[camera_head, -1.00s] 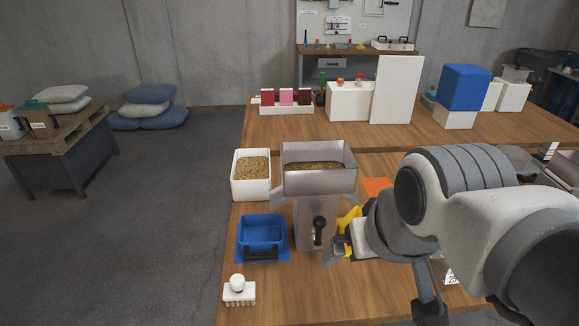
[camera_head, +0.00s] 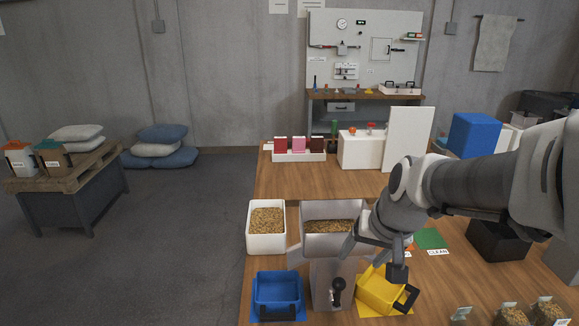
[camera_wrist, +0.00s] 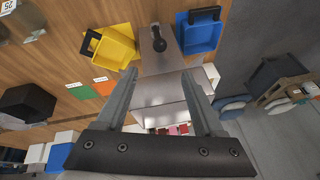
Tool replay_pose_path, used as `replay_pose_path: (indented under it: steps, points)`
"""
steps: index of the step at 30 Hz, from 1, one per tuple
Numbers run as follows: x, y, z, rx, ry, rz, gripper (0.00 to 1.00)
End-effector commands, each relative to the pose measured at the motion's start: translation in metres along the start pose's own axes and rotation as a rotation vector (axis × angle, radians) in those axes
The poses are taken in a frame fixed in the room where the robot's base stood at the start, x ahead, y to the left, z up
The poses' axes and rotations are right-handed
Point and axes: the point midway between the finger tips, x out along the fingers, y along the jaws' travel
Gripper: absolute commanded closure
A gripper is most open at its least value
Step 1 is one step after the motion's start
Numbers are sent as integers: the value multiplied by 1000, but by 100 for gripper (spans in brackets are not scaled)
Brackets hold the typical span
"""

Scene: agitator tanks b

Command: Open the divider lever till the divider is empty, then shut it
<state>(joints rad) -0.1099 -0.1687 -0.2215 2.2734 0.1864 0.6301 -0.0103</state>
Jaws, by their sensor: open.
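The divider is a grey metal hopper (camera_head: 307,212) holding grain, on a grey body (camera_head: 321,272). Its lever (camera_head: 337,286), with a black knob, is on the front; the knob also shows in the wrist view (camera_wrist: 159,44). A blue pan (camera_head: 262,296) stands left of the body and a yellow pan (camera_head: 372,290) stands right, both with black handles. My gripper (camera_head: 371,262) is open and empty, above and right of the lever. In the wrist view, my fingers (camera_wrist: 160,73) point toward the divider front, apart from the knob. The pans' insides look empty.
A white bin of grain (camera_head: 266,244) stands left of the hopper. A green card (camera_head: 430,238) lies right of my wrist, with a dark box (camera_head: 497,243) beyond it. Several small grain heaps stand at the front right. A white rack with red and pink packets (camera_head: 298,157) stands behind.

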Motion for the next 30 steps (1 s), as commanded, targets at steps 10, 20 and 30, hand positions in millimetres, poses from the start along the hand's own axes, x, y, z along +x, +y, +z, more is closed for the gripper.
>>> replay_pose_path:
  steps: [10, 20, 30]
  points:
    - [54, 1, 2, 1, -7, 2, 30]
    - [122, 2, 3, 1, -5, 3, 30]
    - [168, 1, 1, 1, -2, 1, 30]
